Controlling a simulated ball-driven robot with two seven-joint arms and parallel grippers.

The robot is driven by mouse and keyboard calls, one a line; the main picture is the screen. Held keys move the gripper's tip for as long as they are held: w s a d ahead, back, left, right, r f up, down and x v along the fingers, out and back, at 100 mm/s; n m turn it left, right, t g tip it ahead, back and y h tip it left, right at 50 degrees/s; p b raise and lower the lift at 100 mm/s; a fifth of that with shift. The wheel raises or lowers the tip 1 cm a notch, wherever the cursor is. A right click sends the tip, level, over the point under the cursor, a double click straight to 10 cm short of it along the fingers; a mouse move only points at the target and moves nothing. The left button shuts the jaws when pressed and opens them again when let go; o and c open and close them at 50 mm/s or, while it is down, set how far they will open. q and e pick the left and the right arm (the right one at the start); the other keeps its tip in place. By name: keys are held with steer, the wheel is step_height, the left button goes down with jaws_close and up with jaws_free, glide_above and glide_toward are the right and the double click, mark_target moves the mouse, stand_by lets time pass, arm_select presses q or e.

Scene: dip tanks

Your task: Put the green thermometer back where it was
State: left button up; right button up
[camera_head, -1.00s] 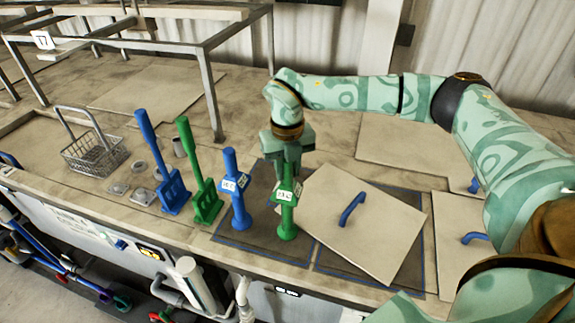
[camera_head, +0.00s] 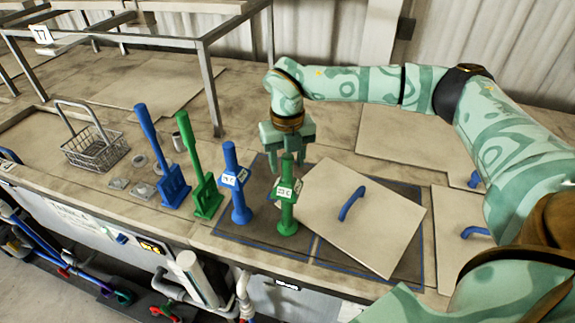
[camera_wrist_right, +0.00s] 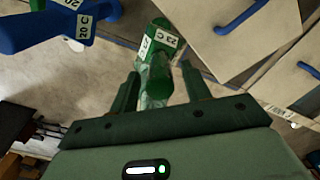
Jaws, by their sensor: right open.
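The green thermometer (camera_head: 287,212) stands upright on a dark, blue-edged panel (camera_head: 262,232) of the counter. Its white label looks like "23 C". My right gripper (camera_head: 287,165) is just behind its top in the head view, open. In the right wrist view the open fingers (camera_wrist_right: 160,76) are on either side of the green thermometer's shaft (camera_wrist_right: 155,82), with gaps visible. A similar blue thermometer (camera_head: 239,205) stands upright to its left; its label shows in the wrist view too (camera_wrist_right: 70,20). My left gripper is not in view.
A pale lid (camera_head: 385,235) with a blue handle lies askew close right of the green thermometer. Blue (camera_head: 172,188) and green (camera_head: 206,195) paddles stand to the left. A wire basket (camera_head: 95,148) is farther left. A metal frame (camera_head: 205,60) stands behind.

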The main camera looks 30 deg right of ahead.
step_height(320, 180, up, 10)
steer(key=shift+f+b, duration=0.1)
steer(key=shift+b, duration=1)
steer(key=shift+r, duration=0.35)
